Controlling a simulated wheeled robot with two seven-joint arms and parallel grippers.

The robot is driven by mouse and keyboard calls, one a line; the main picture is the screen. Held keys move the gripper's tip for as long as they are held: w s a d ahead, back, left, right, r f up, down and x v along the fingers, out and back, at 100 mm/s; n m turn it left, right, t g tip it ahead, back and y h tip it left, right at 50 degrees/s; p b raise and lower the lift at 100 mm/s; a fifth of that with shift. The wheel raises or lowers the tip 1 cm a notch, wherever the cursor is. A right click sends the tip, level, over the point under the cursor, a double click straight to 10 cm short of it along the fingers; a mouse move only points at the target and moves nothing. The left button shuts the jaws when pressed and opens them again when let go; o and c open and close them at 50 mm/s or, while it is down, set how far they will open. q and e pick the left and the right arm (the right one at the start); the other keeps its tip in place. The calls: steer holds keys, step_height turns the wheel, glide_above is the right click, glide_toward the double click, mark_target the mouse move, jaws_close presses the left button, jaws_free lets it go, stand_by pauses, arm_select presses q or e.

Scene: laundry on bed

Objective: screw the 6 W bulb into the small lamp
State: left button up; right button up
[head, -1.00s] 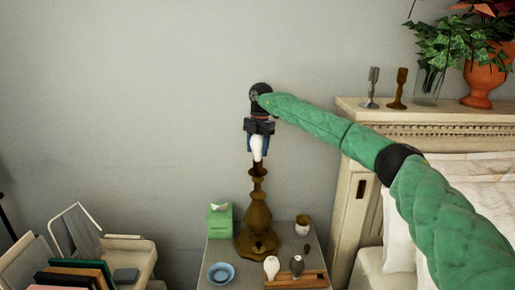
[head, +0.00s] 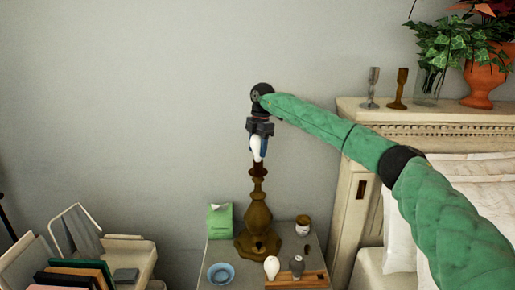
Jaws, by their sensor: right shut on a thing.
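The small lamp (head: 257,222) is a brass-brown stand with a wide foot, upright on the nightstand. A white bulb (head: 256,147) sits upright at the top of the lamp, its lower end at the dark socket (head: 258,169). My right gripper (head: 258,143) comes down from above and is shut on this bulb, its fingers at the bulb's sides. The bulb's wattage marking is too small to read. How deep the bulb's base sits in the socket cannot be told. My left gripper is not in view.
On the nightstand (head: 228,253) are a green box (head: 220,221), a blue bowl (head: 221,273), a small jar (head: 303,225), and a wooden tray (head: 312,280) with a white bulb (head: 271,267) and a grey bulb (head: 297,265). The headboard (head: 352,195) stands at right, books (head: 80,272) at lower left.

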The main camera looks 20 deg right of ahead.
steer(key=shift+m+t, duration=0.3)
steer(key=shift+m, duration=1.4)
steer(key=o, duration=0.8)
steer(key=n, duration=0.4)
steer(key=shift+n, duration=0.3)
steer(key=n+g, duration=0.1)
steer(key=n, duration=0.3)
steer(key=shift+n+h+p, duration=0.3)
steer(key=shift+s+n, duration=0.1)
steer(key=shift+n, duration=2.4)
